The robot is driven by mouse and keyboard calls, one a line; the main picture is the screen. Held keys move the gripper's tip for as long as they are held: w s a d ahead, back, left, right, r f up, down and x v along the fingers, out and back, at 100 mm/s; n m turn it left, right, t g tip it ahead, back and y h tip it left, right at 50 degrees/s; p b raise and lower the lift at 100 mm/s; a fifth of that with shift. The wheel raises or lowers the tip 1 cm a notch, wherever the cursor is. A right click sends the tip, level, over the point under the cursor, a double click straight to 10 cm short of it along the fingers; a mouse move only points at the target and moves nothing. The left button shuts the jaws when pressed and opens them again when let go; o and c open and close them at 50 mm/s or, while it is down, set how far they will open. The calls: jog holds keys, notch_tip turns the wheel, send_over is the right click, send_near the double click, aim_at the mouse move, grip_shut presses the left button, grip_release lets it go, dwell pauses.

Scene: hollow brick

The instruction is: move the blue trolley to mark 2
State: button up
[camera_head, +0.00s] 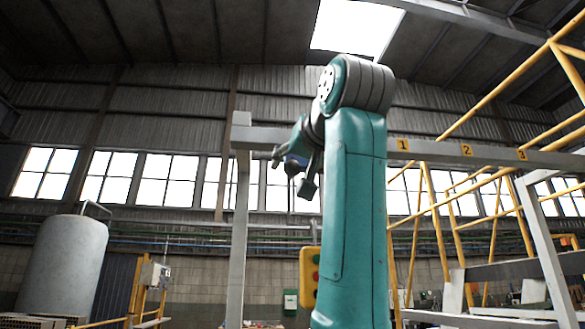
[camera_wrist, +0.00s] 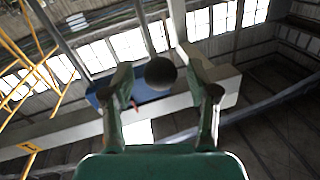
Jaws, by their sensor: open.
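The blue trolley (camera_wrist: 147,93) sits on the pale overhead beam (camera_wrist: 72,128) in the wrist view, with a small red part on it. A dark round knob (camera_wrist: 160,73) shows in front of it. My gripper (camera_wrist: 159,80) is open, one finger on each side of the knob, with visible gaps. I cannot tell how deep the knob is between the fingers. In the head view my gripper (camera_head: 290,172) is near the beam's left end, left of mark 1 (camera_head: 402,145); the trolley is mostly hidden there. Mark 2 (camera_head: 466,150) is a yellow plate farther right on the beam.
Mark 3 (camera_head: 521,154) is right of mark 2. A yellow button box (camera_head: 310,277) hangs behind my arm. A grey tank (camera_head: 62,265) stands far left.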

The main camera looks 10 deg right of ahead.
jog(key=shift+w, duration=0.65)
jog(key=shift+a, duration=0.1)
